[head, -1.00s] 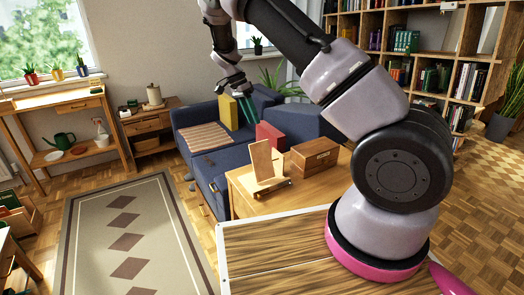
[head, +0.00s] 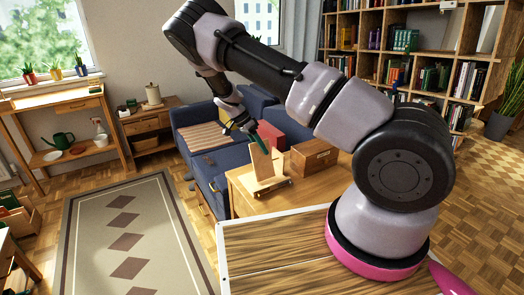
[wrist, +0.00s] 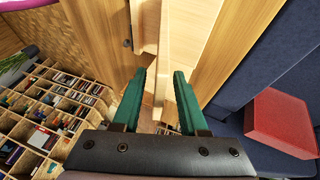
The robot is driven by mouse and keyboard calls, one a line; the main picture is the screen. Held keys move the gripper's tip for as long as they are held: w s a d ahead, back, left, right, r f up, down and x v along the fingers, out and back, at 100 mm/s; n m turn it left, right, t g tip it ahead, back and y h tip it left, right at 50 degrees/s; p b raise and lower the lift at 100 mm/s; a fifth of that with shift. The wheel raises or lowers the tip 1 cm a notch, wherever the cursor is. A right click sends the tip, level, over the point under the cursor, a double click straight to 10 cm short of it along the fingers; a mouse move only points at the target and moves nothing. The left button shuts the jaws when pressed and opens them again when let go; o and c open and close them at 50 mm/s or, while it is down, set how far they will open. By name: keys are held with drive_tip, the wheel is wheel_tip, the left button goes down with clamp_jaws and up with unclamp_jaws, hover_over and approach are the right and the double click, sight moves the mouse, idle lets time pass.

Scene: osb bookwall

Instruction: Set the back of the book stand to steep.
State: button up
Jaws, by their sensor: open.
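The book stand (head: 266,173) is pale wood, on the near wooden table, with its back panel leaning up from a low base. My gripper (head: 259,143) is at the upper edge of that panel, with its green fingers pointing down towards it. In the wrist view the gripper (wrist: 160,75) is open, its two green fingers apart. The pale panel of the stand (wrist: 178,40) lies just beyond the fingertips, roughly in line with the gap. I cannot tell whether a finger touches it. The support behind the panel is not clearly seen.
A wooden box (head: 314,156) stands right of the book stand on the table (head: 240,199). The patterned rug (head: 130,235) and floor on the left are clear.

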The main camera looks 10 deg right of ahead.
drive_tip(key=shift+s+d+f, duration=0.1)
drive_tip(key=shift+d+f, duration=0.15)
drive_tip(key=shift+f, duration=0.15)
drive_tip(key=shift+c, duration=0.3)
clamp_jaws()
drive_tip(key=shift+r, duration=0.1)
idle(0.9)
